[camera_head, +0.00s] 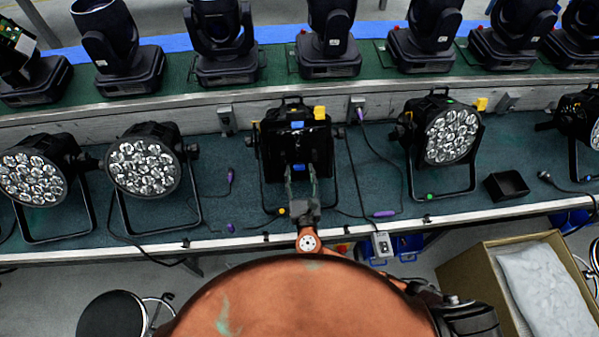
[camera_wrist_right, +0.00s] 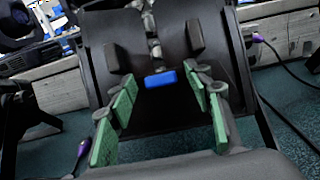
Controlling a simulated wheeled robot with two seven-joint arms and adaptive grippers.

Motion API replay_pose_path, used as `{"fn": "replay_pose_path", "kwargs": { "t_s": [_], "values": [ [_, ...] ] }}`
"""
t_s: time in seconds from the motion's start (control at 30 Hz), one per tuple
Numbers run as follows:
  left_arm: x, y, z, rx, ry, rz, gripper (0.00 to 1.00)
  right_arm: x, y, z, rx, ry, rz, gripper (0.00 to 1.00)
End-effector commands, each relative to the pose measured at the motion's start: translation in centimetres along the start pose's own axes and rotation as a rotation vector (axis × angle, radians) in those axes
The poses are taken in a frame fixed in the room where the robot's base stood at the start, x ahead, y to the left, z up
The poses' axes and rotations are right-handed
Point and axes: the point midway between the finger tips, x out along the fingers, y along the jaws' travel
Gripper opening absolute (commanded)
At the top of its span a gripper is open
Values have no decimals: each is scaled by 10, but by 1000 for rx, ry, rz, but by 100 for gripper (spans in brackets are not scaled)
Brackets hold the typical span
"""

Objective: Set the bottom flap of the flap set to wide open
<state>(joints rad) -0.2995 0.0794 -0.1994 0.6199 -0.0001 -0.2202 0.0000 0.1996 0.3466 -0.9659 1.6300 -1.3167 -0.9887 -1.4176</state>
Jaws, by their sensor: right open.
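The flap set (camera_head: 270,142) is a black, boxy set of flaps on the middle par can, with blue and yellow tabs. The bottom flap (camera_head: 275,172) is on its lower side, partly hidden by my right gripper (camera_head: 301,176). In the right wrist view, a dark flap panel (camera_wrist_right: 150,105) with a blue tab (camera_wrist_right: 160,78) lies ahead of the fingers. There my right gripper (camera_wrist_right: 160,98) is open, its green pads wide apart with nothing visibly held between them. I cannot tell whether a finger touches the flap. My left gripper is out of view.
Par cans with round lens faces (camera_head: 144,166) (camera_head: 452,136) stand on both sides on the green bench (camera_head: 225,205). Dark moving heads (camera_head: 328,40) line the shelf behind. A cardboard box (camera_head: 470,267) stands at lower right.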

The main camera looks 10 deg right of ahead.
Motion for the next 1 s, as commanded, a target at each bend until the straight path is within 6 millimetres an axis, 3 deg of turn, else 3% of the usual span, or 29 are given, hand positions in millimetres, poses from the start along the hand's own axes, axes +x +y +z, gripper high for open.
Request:
{"fn": "replay_pose_path", "kwargs": {
  "t_s": [0.13, 0.73, 1.0],
  "values": [
    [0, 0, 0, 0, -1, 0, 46, 0, 0, 0, 1, 0, 0, 46],
    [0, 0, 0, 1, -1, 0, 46, 0, 0, 0, 1, 0, 0, 4],
    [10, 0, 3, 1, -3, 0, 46, -2, 0, -4, 2, -24, 0, 4]
  ]
}}
